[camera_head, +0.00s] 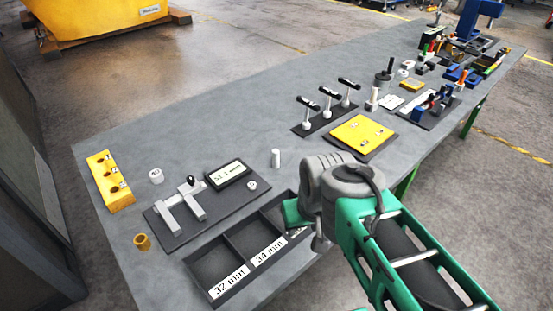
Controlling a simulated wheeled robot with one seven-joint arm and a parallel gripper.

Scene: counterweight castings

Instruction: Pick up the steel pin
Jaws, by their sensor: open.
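A small pale grey upright cylinder, which looks like the steel pin (276,158), stands on the grey table just behind the compartment tray. My gripper (297,213) is at the end of my green and grey arm, over the right end of the tray. It is in front of the pin and a little to its right, apart from it. The gripper is open; its fingertips are mostly hidden behind my wrist, and I see nothing held.
The tray (222,291) has compartments labelled 32 mm and 34 mm. A gauge with a display (227,174), a yellow block with holes (110,182), a brass ring (142,242), a white ring (156,176), black-handled tools (327,92) and a yellow plate (362,133) stand around.

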